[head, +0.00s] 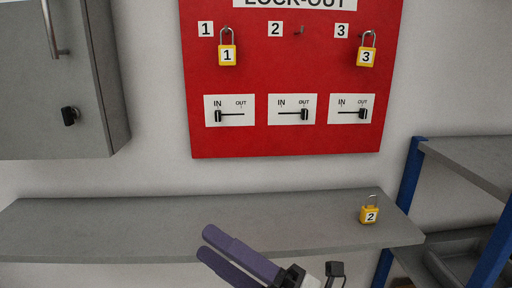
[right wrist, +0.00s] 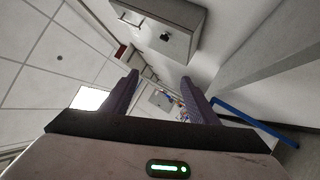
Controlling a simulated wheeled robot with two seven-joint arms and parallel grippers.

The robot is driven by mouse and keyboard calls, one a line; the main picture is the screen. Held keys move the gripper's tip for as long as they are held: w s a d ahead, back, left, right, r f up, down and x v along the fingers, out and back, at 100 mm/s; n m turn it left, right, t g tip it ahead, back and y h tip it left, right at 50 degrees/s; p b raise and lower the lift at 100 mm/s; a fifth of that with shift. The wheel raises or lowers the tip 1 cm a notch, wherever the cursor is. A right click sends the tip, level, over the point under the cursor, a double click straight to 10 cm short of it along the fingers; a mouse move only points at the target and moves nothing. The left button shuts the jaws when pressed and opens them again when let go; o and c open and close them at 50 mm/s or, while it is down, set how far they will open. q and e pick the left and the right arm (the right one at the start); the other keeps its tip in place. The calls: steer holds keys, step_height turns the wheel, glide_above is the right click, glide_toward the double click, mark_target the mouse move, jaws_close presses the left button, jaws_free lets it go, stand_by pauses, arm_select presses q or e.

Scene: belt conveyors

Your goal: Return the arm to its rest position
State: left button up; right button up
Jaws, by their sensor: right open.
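My right gripper (head: 222,254) shows at the bottom middle of the head view, in front of the grey shelf, with its purple fingers pointing up and left. It is open and holds nothing. In the right wrist view the two purple fingers (right wrist: 158,95) stand apart with nothing between them. My left gripper is in neither view. The rest position itself is not marked in the frames.
A grey shelf (head: 150,226) carries a yellow padlock 2 (head: 370,215) near its right end. Above, a red lock-out board (head: 285,80) holds padlock 1 (head: 227,55) and padlock 3 (head: 366,56). A grey cabinet (head: 50,110) hangs upper left; a blue-legged rack (head: 410,185) stands right.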

steer(key=w+d+f+m+t+h, duration=0.1)
steer(key=d+f+m+t+h, duration=0.1)
steer(key=d+f+m+h, duration=0.35)
steer(key=d+f+m+t+h, duration=0.2)
steer(key=f+m+h, duration=0.1)
steer(key=f+m, duration=0.6)
steer(key=w+d+f+m+t+h, duration=0.1)
steer(key=d+f+m+t+h, duration=0.1)
steer(key=d+f+m+h, duration=0.4)
steer(key=s+d+f+m+g+h, duration=0.2)
steer(key=s+d+f+m+g, duration=0.1)
steer(key=s+f, duration=0.5)
steer(key=s+d+f+m+g+h, duration=0.2)
steer(key=s+d+f+m, duration=0.4)
steer(key=f, duration=0.8)
steer(key=s+m+g, duration=0.1)
steer(key=s+m, duration=0.1)
steer(key=s, duration=0.1)
steer(key=shift+s+f+g, duration=0.3)
steer(key=shift+m, duration=0.25)
